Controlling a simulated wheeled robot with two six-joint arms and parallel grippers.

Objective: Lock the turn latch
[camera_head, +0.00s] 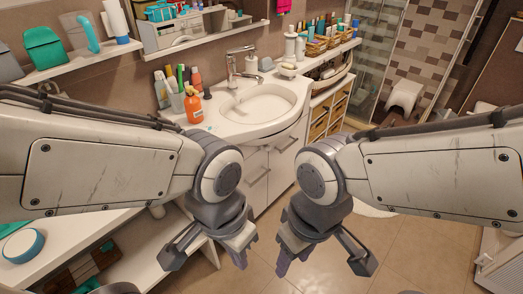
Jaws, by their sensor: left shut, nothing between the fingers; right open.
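My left gripper (240,256) hangs at the lower middle of the head view, pointing down over the floor in front of the sink cabinet. It is shut and empty. My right gripper (290,259) hangs just to its right, also pointing down, and is open and empty. A small pale piece (483,260) sits on the edge of a white panelled unit (502,262) at the lower right. I cannot tell whether it is the turn latch or how it is turned. Neither gripper touches it. No other latch can be made out.
A white washbasin (262,103) on a cabinet with drawers stands ahead, with an orange bottle (194,106) on its left. Wicker drawers (319,126) are to its right. A white bench (60,238) is at lower left. Tiled floor (420,243) is open at right.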

